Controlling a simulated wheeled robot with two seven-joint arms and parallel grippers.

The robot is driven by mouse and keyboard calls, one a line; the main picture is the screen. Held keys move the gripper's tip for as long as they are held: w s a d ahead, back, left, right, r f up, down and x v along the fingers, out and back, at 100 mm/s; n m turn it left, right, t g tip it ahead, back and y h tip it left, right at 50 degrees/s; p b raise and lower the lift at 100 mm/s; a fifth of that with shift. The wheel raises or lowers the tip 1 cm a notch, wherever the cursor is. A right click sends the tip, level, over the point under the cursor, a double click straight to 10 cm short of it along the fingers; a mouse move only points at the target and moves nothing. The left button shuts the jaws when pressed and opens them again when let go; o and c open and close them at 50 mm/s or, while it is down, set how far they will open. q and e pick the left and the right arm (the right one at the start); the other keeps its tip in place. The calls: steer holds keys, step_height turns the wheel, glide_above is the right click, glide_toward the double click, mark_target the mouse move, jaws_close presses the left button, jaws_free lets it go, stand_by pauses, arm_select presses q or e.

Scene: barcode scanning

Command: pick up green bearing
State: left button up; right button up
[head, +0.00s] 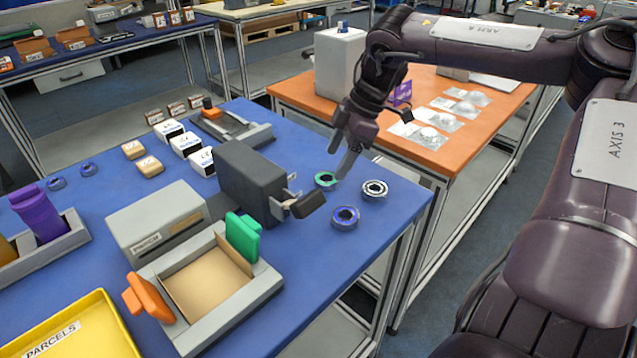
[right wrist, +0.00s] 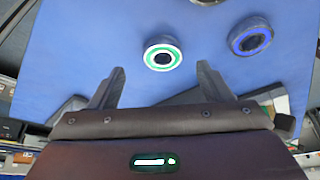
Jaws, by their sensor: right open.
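The green bearing (head: 326,180) lies flat on the blue table near its right edge. In the right wrist view the green bearing (right wrist: 162,57) shows as a ring with a green and white face, just beyond the fingertips and roughly between them. My right gripper (head: 343,160) is over the table close to the green bearing, pointing down. In the right wrist view my right gripper (right wrist: 160,72) is open, its two fingers apart with nothing between them. My left gripper is not in view.
A white-faced bearing (head: 375,190) and a blue bearing (head: 345,217) lie close to the green one. A dark grey device (head: 250,175) stands to the left. A grey tray frame with green and orange clamps (head: 262,285) is in front. An orange table (head: 460,150) stands behind.

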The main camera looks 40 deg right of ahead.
mark_target(327, 178)
steer(key=x, duration=0.4)
steer(key=shift+a+f, duration=0.2)
steer(key=shift+s, duration=0.1)
steer(key=shift+c, duration=0.3)
steer(key=c, duration=0.9)
steer(key=shift+c, duration=0.9)
steer(key=shift+r, duration=0.15)
